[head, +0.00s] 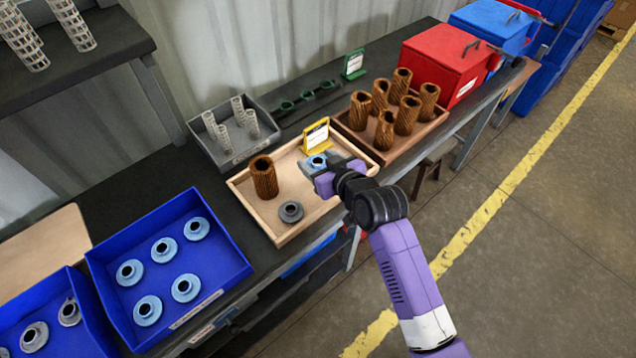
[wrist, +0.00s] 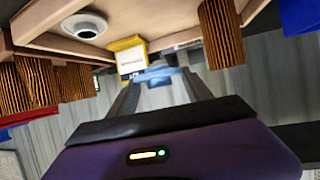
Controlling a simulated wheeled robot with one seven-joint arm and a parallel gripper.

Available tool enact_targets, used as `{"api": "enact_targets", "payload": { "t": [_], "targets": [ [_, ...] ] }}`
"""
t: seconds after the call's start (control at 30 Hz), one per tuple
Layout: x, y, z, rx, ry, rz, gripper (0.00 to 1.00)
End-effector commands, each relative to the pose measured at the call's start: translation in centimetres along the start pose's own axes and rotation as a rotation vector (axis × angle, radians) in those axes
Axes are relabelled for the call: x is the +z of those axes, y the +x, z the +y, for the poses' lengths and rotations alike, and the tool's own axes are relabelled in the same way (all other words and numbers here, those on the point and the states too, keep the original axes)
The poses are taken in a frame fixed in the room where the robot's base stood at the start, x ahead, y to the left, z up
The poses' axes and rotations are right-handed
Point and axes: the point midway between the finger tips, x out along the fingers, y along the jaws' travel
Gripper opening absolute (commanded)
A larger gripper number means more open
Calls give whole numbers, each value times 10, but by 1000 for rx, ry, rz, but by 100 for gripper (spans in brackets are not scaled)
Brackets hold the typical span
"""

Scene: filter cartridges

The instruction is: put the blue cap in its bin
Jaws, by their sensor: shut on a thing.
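The blue cap (head: 317,160) is a light blue ring with a dark hole, over the wooden tray (head: 262,222) in front of the yellow sign. My gripper (head: 319,170) is shut on this cap; its fingers hide part of it. In the wrist view the cap (wrist: 158,74) shows between the two fingertips (wrist: 160,80). Whether it touches the tray I cannot tell. A blue bin (head: 226,262) with several light blue caps stands at the lower left, well left of my gripper.
A brown pleated filter (head: 264,177) and a grey cap (head: 291,211) stand in the wooden tray. A second blue bin (head: 88,335) with grey-white caps is at the far lower left. A tray of brown filters (head: 407,115), a grey bin (head: 235,145) and the yellow sign (head: 316,135) are nearby.

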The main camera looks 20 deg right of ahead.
Motion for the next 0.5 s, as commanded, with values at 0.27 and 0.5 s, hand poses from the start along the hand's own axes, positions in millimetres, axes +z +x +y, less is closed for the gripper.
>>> {"api": "enact_targets", "payload": {
  "t": [0.27, 0.5],
  "targets": [
    [44, 21, 0, 0, 1, -1, 20],
    [64, 31, 0, 0, 1, -2, 20]
  ]
}}
